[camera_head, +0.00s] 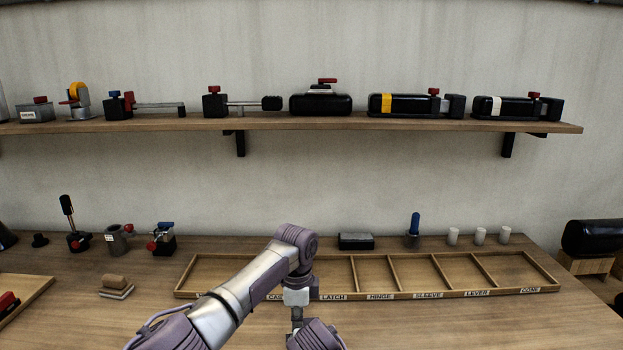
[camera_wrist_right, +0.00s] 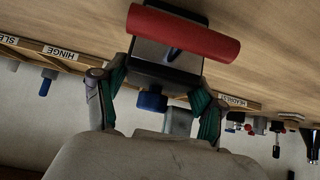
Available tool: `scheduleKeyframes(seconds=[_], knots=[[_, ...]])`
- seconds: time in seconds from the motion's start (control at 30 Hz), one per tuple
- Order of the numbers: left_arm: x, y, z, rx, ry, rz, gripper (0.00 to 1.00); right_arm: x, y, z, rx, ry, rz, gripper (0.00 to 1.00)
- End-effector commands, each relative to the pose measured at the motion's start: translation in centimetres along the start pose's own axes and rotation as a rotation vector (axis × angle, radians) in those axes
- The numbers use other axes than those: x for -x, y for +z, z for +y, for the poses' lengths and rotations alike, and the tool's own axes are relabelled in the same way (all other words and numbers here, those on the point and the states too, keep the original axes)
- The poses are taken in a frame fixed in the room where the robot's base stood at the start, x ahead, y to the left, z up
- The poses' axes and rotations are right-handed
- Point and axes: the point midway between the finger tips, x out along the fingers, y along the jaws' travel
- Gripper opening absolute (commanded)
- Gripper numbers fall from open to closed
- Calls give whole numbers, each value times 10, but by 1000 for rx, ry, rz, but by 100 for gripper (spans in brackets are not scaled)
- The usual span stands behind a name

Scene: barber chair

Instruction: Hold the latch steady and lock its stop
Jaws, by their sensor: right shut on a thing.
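The latch (camera_wrist_right: 168,60), a dark block with a thick red bar (camera_wrist_right: 183,33) across its top in the picture, shows close up in the right wrist view. A blue knob (camera_wrist_right: 152,101) sticks out of it on the side towards my gripper. My right gripper (camera_wrist_right: 158,88) is shut on the block, with one green-padded finger at each side. I cannot tell whether the block touches the table. In the head view one of my arms bends down at the bottom centre, and no fingers show there. The latch is not visible in that view. My left gripper is not in view.
A divided wooden tray (camera_head: 455,293) with labelled compartments lies across the table. Small devices stand at the back left, with a blue-handled piece (camera_head: 414,228) and white cups (camera_head: 480,236) at the back right. A shelf (camera_head: 300,123) holds several devices. The right front table is clear.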

Motion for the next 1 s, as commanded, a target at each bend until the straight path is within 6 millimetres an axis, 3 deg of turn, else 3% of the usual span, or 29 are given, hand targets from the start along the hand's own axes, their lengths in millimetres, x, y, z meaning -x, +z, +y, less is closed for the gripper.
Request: scheduleKeyframes(seconds=[0.3, 0.63, 1.0], knots=[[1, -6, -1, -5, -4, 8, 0, 1, 0, -3, 3, -7, 1, 1], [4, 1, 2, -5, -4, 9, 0, 1, 0, -4, 3, -9, 1, 1], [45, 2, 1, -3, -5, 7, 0, 1, 0, -2, 2, -5, 1, 1]])
